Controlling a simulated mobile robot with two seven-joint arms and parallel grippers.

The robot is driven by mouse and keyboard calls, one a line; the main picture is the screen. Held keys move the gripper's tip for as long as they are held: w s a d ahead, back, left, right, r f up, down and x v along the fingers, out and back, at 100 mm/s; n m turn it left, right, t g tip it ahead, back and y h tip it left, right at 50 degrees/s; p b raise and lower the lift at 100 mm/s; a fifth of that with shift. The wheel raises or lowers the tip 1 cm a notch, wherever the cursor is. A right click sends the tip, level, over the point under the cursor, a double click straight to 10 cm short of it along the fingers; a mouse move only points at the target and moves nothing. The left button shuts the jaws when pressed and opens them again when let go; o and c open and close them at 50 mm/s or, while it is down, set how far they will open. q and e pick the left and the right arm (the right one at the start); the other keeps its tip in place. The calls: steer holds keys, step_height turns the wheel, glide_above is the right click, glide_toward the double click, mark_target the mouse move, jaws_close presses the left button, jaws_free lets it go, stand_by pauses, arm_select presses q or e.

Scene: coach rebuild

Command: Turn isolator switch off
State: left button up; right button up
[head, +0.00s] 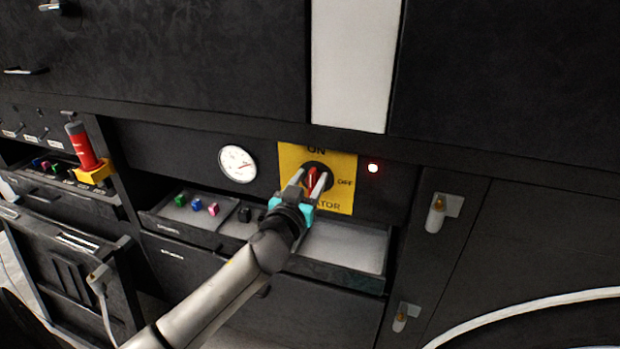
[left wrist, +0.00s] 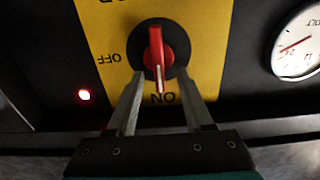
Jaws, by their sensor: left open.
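The isolator switch is a red rotary handle (head: 312,179) on a round black base, set in a yellow plate (head: 343,166) marked ON and OFF. In the left wrist view, which is upside down, the red handle (left wrist: 155,48) has its white-marked end towards the ON label. My left gripper (head: 309,178) is open at the switch, one finger on each side of the handle. In the left wrist view my left gripper (left wrist: 160,75) shows gaps between the fingers and the handle. Contact is not visible. My right gripper is not in view.
A red light (head: 373,168) is lit right of the plate. A round gauge (head: 237,163) is to its left. Below are a shallow tray (head: 345,246) and a drawer (head: 187,222) with small coloured blocks. A red cylinder (head: 82,147) in a yellow holder stands far left.

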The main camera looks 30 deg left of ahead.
arm_select(q)
steer(key=shift+c, duration=0.3)
steer(key=c, duration=0.7)
steer(key=shift+f, duration=0.1)
jaws_close()
steer(key=shift+f, duration=0.1)
